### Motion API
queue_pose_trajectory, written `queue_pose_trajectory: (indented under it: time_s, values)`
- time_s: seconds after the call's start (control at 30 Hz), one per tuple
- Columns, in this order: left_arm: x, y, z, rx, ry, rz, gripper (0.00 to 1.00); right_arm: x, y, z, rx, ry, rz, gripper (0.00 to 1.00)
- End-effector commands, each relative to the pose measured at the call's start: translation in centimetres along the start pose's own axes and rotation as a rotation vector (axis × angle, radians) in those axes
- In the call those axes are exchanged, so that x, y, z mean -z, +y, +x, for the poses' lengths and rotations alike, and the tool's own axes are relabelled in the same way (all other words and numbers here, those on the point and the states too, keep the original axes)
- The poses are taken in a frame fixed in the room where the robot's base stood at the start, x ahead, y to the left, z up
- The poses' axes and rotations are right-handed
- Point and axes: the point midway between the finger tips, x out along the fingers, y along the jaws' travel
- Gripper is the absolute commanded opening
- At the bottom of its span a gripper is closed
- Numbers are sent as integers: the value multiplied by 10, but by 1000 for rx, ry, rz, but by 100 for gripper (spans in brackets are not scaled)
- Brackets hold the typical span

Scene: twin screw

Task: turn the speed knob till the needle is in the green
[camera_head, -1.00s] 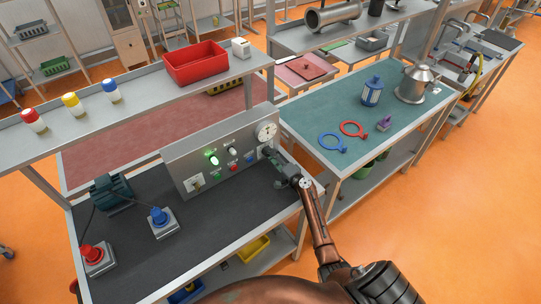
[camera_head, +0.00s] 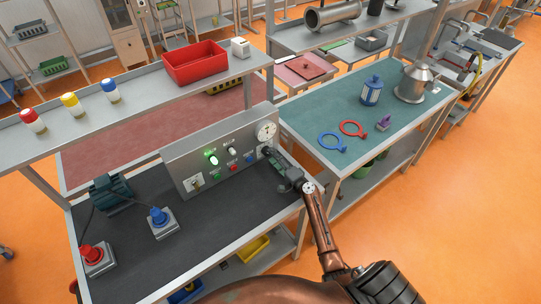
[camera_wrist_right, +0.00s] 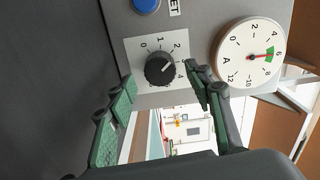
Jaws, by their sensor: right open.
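The speed knob (camera_wrist_right: 160,69) is a black round knob with a white pointer line, on a pale scale plate of the grey control panel (camera_head: 185,153). Its pointer is turned to the upper right, near the 2 to 3 side of the scale. The round white gauge (camera_wrist_right: 250,56) beside it has a red needle lying in the green sector near 6. The gauge also shows in the head view (camera_head: 266,131). My right gripper (camera_head: 269,153) is open in front of the knob, its fingers apart on either side in the wrist view and clear of it. My left gripper is not in view.
The panel also carries a lit green lamp (camera_head: 212,160) and several buttons. A teal table (camera_head: 330,105) with rings and a bottle stands to the right.

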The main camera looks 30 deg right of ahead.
Motion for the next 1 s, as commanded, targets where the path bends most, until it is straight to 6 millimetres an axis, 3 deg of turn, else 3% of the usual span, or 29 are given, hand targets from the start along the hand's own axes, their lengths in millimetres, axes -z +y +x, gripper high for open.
queue_pose_trajectory:
  time_s: [0.2,0.4,0.6,1.0]
  values:
    - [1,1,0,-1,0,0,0,1,2,-49,-3,1,-2,47]
    - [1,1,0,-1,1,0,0,1,1,-81,-2,1,-1,47]
    - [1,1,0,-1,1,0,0,0,0,-93,-1,0,-1,47]
    - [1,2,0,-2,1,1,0,0,0,-94,-1,0,0,47]
